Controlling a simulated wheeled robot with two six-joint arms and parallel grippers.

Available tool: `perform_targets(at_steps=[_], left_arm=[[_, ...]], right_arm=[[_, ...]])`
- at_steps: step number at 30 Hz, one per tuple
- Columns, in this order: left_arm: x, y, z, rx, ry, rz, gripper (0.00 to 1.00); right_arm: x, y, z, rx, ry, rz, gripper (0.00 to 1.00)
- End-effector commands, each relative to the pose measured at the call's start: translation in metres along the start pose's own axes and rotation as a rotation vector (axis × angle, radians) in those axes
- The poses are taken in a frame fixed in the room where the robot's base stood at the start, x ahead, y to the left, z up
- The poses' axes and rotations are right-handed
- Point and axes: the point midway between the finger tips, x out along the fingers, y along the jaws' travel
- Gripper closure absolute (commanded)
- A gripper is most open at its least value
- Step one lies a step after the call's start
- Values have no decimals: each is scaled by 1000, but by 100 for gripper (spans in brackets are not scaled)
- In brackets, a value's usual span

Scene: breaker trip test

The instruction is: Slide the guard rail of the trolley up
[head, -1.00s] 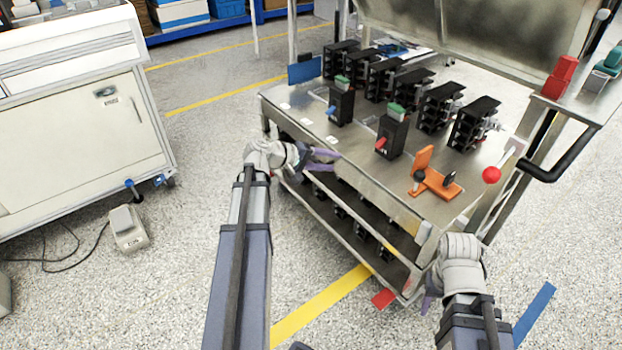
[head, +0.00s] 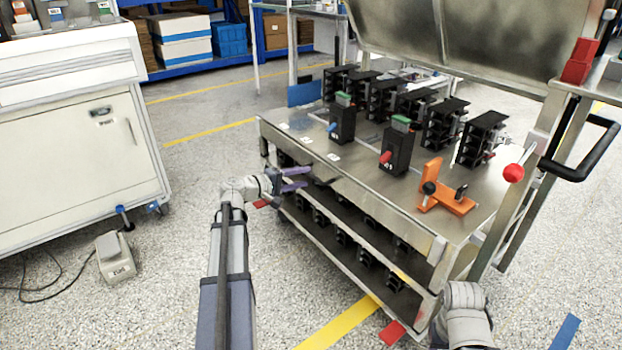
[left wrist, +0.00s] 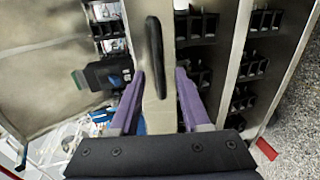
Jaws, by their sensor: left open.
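The steel trolley (head: 370,200) stands in the middle of the head view. A metal strip along its front edge (head: 385,208) looks like the guard rail; where the rail begins and ends is unclear. My left gripper (head: 307,178) has purple fingers, open and empty, pointing at the trolley's front below the top. In the left wrist view, a pale metal strip (left wrist: 158,105) with a dark elongated slot or handle (left wrist: 155,52) lies between the open fingers (left wrist: 160,73); contact cannot be told. My right wrist shows at the bottom right, its fingers out of sight.
Black breakers (head: 342,122) stand on the trolley top, beside an orange fixture (head: 445,187) and a red-knobbed lever (head: 513,172). Lower shelves hold several black units. A white cabinet (head: 75,150) and a pedal (head: 115,257) stand left. Floor between is clear.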

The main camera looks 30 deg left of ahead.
Motion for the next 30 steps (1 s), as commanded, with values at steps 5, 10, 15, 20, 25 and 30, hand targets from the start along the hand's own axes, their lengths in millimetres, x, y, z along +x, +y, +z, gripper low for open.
perform_targets(at_steps=[5, 10, 15, 20, 25, 30], left_arm=[[26, -1, -1, 1, -2, -1, 53], [38, -1, 0, 2, -1, -1, 53], [40, 0, 0, 1, 0, -1, 53], [40, 0, 0, 1, 0, -1, 53], [40, 0, 0, 1, 0, -1, 72], [40, 0, 0, 1, 0, -1, 91]], right_arm=[[6, -1, 0, 0, 1, 0, 50], [8, -1, -1, 0, 1, 0, 50], [8, -1, -1, 0, 1, 0, 50], [8, -1, -1, 0, 1, 0, 50], [8, -1, -1, 0, 1, 0, 50], [8, -1, -1, 0, 1, 0, 50]])
